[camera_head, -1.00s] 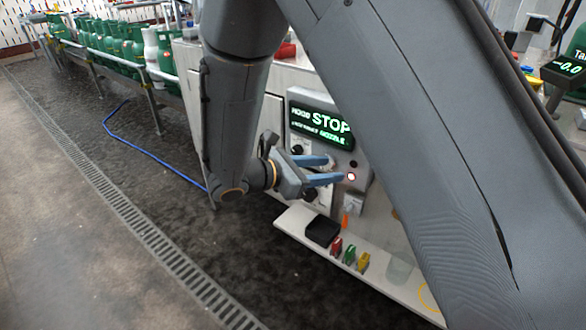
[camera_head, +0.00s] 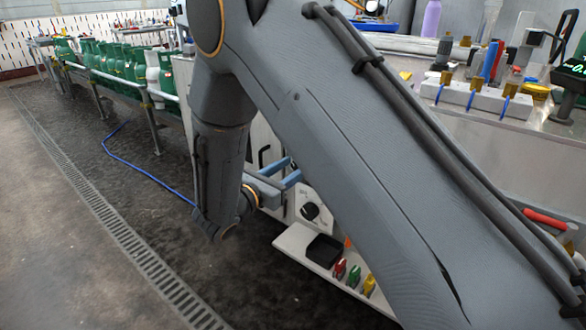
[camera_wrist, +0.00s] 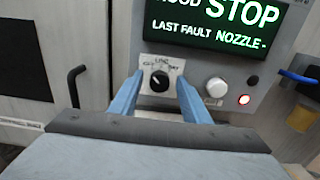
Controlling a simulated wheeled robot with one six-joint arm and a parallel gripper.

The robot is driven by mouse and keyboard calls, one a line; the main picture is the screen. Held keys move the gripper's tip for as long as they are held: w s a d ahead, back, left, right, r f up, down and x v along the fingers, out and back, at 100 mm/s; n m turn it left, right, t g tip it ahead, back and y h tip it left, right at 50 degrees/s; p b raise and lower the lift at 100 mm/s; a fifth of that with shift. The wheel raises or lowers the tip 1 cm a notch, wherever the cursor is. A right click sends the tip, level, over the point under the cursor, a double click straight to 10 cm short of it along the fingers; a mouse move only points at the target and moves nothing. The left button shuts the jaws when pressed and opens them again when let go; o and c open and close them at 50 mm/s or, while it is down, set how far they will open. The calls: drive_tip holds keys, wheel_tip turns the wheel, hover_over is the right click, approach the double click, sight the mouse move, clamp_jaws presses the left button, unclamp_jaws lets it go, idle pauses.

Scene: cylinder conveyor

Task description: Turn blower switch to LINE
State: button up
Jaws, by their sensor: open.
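The blower switch (camera_wrist: 159,80) is a black round knob on a white label plate in the wrist view. The plate reads LINE at the top, with partly covered words at left and right. The knob's white mark seems to point up and slightly left, but it is small. My gripper (camera_wrist: 158,77) is open, with one blue finger on each side of the knob. I cannot tell whether the fingers touch it. In the head view my gripper (camera_head: 292,170) reaches the panel, largely behind my arm. A black knob (camera_head: 310,211) shows below it there; I cannot tell if it is the same one.
A display (camera_wrist: 225,18) above the knob reads STOP and LAST FAULT NOZZLE. A black door handle (camera_wrist: 75,85) is at left. A low shelf (camera_head: 290,242) holds a black box and small coloured items.

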drive_tip(key=shift+w+d, duration=0.1)
drive_tip(key=shift+w, duration=0.05)
drive_tip(key=shift+c, duration=0.3)
drive_tip(key=c, duration=1)
drive_tip(key=shift+m, duration=0.3)
drive_tip(key=shift+d+f+m+b, duration=0.1)
drive_tip(key=shift+m+b, duration=0.5)
drive_tip(key=shift+m, duration=1.4)
drive_tip(key=shift+d+m+b, duration=0.1)
drive_tip(key=shift+m+b, duration=0.45)
drive_tip(key=shift+m, duration=1.45)
